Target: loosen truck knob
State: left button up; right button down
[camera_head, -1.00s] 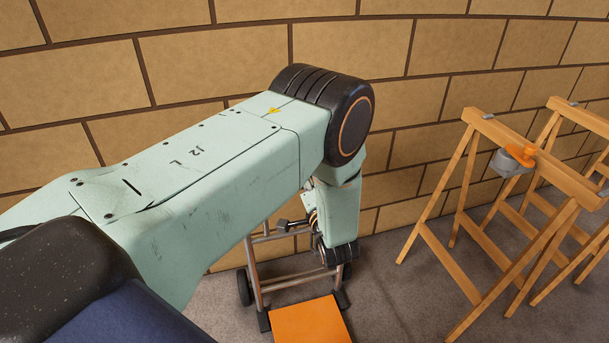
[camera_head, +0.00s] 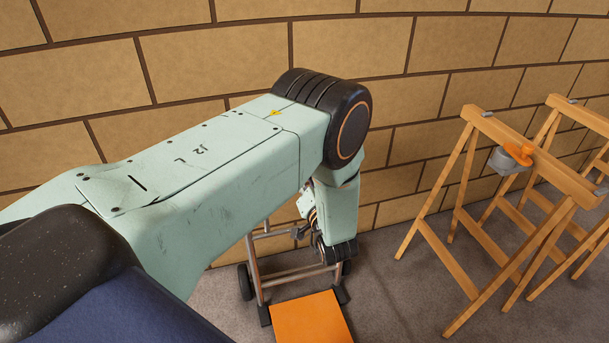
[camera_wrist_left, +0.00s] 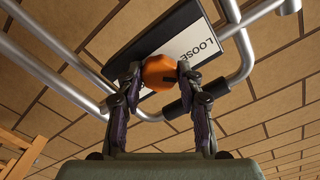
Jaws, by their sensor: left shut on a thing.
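The truck (camera_head: 258,268) is a metal-framed hand truck with dark wheels and an orange plate, standing by the wall in the head view. My left arm hides its upper part. In the left wrist view, the orange knob (camera_wrist_left: 160,72) sits in front of a sign panel on the truck's tubes. My left gripper (camera_wrist_left: 159,74) is shut on the knob, one fingertip on each side. My right gripper is not in view.
A brick wall (camera_head: 240,60) runs close behind the truck. Grey floor (camera_head: 390,300) is clear between truck and sawhorses. The sign (camera_wrist_left: 195,45) partly reads "LOOSE".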

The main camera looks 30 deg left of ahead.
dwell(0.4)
pick_arm(q)
jog(key=o, duration=1.2)
jog(key=v, duration=0.7)
jog(key=shift+s+d, duration=0.15)
jog(key=shift+d, duration=0.05)
